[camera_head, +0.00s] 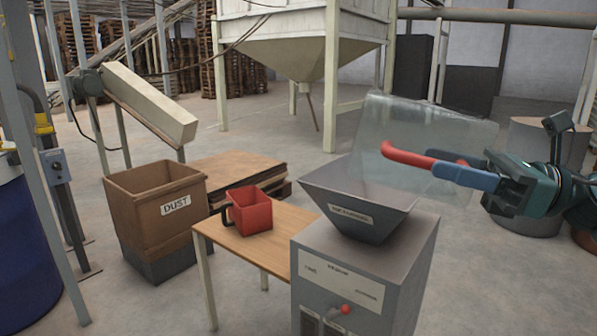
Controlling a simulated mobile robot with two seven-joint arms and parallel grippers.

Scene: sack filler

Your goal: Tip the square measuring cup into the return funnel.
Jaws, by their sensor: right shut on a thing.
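The square measuring cup (251,214) is red with a dark handle on its left side. It stands upright on a small wooden table; its contents cannot be made out. The grey square return funnel (352,209) sits on a grey cabinet right of the table, with a label on its front. A clear lid (405,112) stands tilted up over the funnel's back and right side, so part of the opening shows. My right gripper (448,169), with blue fingers, is shut on the lid's red handle (402,155). My left gripper is out of view.
The grey cabinet (410,265) has a red-knobbed lever. A brown bin marked DUST (135,204) stands left, below a sloping chute (148,100). A blue drum (25,260) is at the far left.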

